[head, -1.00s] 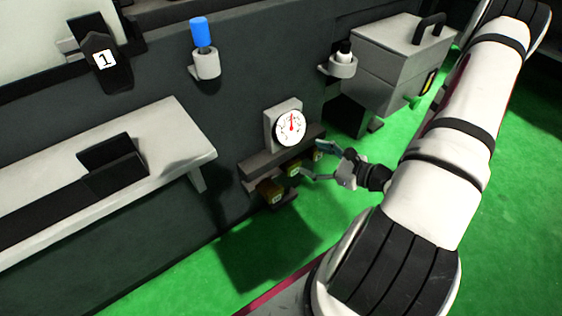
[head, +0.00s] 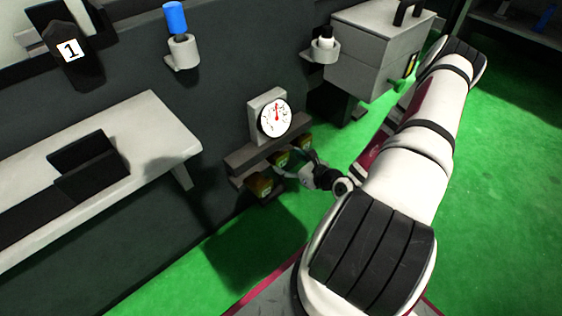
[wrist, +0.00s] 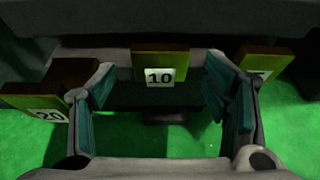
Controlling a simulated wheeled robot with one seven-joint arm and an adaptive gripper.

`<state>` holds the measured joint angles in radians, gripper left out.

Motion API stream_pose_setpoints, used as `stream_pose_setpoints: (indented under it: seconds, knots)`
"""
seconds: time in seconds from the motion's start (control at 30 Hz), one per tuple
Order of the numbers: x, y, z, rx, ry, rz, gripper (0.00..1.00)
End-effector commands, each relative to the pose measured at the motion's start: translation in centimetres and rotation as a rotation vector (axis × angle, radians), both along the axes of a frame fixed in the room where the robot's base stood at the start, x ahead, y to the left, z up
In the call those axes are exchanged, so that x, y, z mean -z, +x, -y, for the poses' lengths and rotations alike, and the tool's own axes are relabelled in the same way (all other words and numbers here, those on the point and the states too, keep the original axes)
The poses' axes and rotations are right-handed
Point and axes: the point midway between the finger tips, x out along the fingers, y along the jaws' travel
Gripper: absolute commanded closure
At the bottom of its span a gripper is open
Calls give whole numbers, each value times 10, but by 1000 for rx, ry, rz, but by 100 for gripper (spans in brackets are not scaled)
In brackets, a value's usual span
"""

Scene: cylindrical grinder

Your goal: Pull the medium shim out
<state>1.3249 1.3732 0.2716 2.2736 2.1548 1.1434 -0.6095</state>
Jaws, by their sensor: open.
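The shims are yellow-brown blocks in a grey slotted rack below a dial gauge. The shim labelled 20 (wrist: 38,110) is at the left and sticks out more toward me. A third shim (wrist: 258,60) is at the right, its label partly hidden. My gripper (wrist: 163,98) is open and empty. Its fingers are to either side of the 10 shim's front in the picture; I cannot tell whether they reach around it.
The rack's ledge (head: 240,160) and the dial gauge (head: 274,117) are close above the shims. A grey bench (head: 160,140) stands at the left. A grey box (head: 375,55) and a bottle in a holder (head: 325,45) are beyond. Green floor lies open below.

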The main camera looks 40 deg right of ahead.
Motion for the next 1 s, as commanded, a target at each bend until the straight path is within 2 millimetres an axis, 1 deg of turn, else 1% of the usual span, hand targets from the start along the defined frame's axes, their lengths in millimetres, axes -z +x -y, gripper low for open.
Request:
stream_pose_setpoints:
  seconds: [0.03, 0.1, 0.3, 0.43, 0.67, 0.7, 0.77, 0.8, 0.87, 0.9, 0.97, 1.0]
  knots:
    - [6, 9, 0, -2, -1, 2, 30]
    - [10, 19, -1, -1, 0, 2, 30]
    - [17, 38, -1, 0, -1, 1, 30]
    - [18, 43, -1, 0, 0, 0, 30]
    - [18, 44, -1, 0, 0, 0, 30]
    - [18, 44, -1, 0, 0, 0, 32]
    - [18, 44, -1, 0, 0, 0, 46]
    - [18, 44, -1, 0, 0, 0, 55]
    - [18, 44, -1, 0, 0, 0, 69]
    - [18, 44, -1, 0, 0, 0, 78]
    - [18, 44, -1, 0, 0, 0, 91]
    - [18, 44, -1, 0, 0, 0, 100]
